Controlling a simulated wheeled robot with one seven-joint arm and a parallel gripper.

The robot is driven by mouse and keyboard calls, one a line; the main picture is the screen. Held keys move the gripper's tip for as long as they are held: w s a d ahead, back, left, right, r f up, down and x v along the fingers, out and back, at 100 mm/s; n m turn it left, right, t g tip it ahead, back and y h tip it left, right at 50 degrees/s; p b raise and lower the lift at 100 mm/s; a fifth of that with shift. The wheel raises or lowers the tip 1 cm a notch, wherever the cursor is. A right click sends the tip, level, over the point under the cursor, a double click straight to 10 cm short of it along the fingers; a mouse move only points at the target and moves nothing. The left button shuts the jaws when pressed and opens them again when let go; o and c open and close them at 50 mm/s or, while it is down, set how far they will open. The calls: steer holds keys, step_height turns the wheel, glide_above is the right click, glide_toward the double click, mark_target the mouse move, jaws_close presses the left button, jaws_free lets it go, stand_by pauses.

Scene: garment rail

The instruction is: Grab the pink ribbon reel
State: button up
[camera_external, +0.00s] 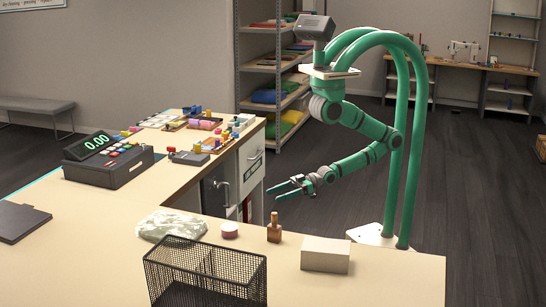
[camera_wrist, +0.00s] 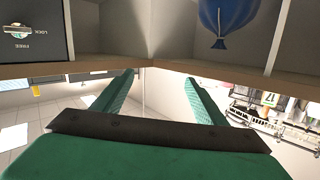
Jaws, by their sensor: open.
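My gripper (camera_external: 276,191) is open and empty, with green fingers spread. The reel is not in the wrist view.
A black mesh basket (camera_external: 207,268) stands in front. A beige box (camera_external: 325,254) is farther right. A cash register (camera_external: 108,163) stands on the left counter.

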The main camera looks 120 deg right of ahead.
steer(key=w+a+r+m+t+y, duration=0.15)
steer(key=w+r, duration=0.35)
steer(key=w, duration=0.7)
steer(key=w+a+r+m+t+y, duration=0.15)
steer(key=w+r, duration=0.35)
steer(key=w, duration=0.8)
steer(key=n+g+y, duration=0.7)
steer(key=n+g, duration=0.2)
steer(key=n, duration=0.3)
glide_toward(230, 225)
steer(key=shift+w+a+r, duration=0.15)
steer(key=shift+w+r, duration=0.35)
steer(key=shift+w, duration=0.15)
steer(key=shift+s+a+n+g, duration=0.15)
steer(key=shift+a+n+g, duration=0.15)
steer(key=shift+g, duration=0.1)
steer(key=shift+a+f, duration=0.15)
steer(key=shift+a, duration=0.15)
steer(key=x, duration=0.5)
steer(key=shift+d, duration=0.1)
steer(key=shift+f+x, duration=0.15)
steer(key=shift+x, duration=1.2)
steer(key=shift+f+x, duration=0.15)
steer(key=shift+x, duration=1.2)
steer(key=shift+d, duration=0.2)
